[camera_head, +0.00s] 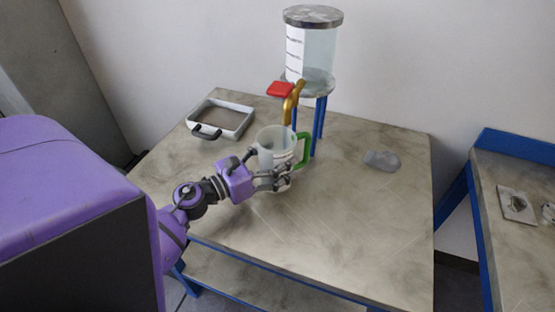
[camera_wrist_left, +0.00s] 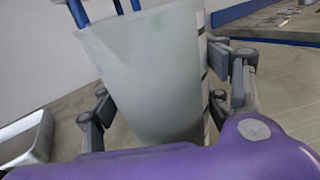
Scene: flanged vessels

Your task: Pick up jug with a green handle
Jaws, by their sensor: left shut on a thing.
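The jug (camera_head: 274,144) is translucent and whitish, with a green handle (camera_head: 303,150) on its right side in the head view. My left gripper (camera_head: 279,179) is shut on the jug's body, with its fingers on either side. In the left wrist view the jug (camera_wrist_left: 150,75) fills the middle between the fingers of the left gripper (camera_wrist_left: 165,112). The jug looks upright; whether its base touches the table (camera_head: 350,215) is hidden by the gripper. The green handle does not show clearly in the wrist view. My right gripper is not in view.
A clear tank (camera_head: 319,52) on blue legs stands behind the jug, with a brass tap and red lever (camera_head: 280,89) above it. A white tray (camera_head: 228,117) lies at back left. A small translucent object (camera_head: 381,160) lies at right. A second table (camera_head: 515,230) stands further right.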

